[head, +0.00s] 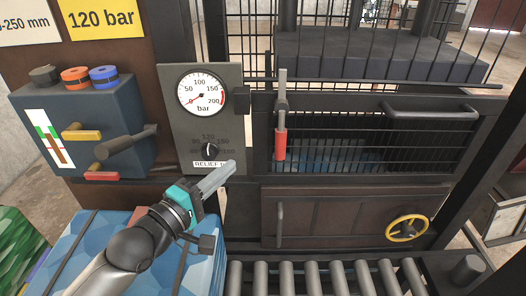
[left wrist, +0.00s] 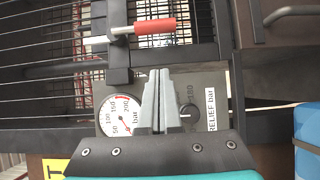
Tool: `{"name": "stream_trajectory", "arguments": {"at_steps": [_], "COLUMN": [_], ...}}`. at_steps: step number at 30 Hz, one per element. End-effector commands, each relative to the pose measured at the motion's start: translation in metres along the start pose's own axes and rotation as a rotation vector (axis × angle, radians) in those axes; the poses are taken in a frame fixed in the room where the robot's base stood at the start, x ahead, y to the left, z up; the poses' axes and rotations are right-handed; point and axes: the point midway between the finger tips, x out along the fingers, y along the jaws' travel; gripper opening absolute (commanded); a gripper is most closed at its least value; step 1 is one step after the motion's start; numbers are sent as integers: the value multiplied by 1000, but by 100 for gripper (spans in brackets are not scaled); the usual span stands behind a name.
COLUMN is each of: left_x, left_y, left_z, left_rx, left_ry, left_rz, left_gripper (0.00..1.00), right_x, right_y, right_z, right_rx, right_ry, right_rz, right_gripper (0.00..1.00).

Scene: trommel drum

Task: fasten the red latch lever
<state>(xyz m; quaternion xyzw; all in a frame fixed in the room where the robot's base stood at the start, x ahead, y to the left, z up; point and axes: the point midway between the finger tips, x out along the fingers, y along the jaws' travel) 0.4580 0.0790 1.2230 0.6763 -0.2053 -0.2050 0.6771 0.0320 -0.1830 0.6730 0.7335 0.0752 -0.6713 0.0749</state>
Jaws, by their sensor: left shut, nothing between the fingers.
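The red latch lever (head: 280,143) hangs with its red grip downward on the frame beside the dark mesh gate, right of the gauge panel. Its grey shaft stands above the grip. In the left wrist view the red grip (left wrist: 155,26) lies near the top, beyond the fingers. My left gripper (head: 231,166) is shut and empty, in front of the lower right part of the gauge panel, left of and below the lever and apart from it. Its closed fingers show in the left wrist view (left wrist: 159,75). My right gripper is not in view.
The gauge panel (head: 176,140) with dial and relief knob (head: 209,149) stands behind my left gripper. A box with levers (head: 118,158) is at the left. A blue package (head: 75,240) lies below. Rollers (head: 310,280) run along the bottom. A yellow handwheel (head: 406,228) is lower right.

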Motion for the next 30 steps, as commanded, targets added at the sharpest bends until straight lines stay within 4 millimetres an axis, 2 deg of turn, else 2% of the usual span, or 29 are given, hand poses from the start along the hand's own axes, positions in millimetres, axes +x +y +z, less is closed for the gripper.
{"name": "stream_trajectory", "arguments": {"at_steps": [12,21,30], "left_x": [67,89,93], "left_y": [2,1,0], "left_z": [0,25,29], "left_rx": [1,-1,2], "left_ry": [-1,-1,-1], "left_rz": [2,0,-1], "left_gripper": [0,0,0], "right_x": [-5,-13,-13], "right_y": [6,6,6], "right_z": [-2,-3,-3], "right_rx": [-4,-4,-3], "right_ry": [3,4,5], "right_rz": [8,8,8], "right_gripper": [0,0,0]}}
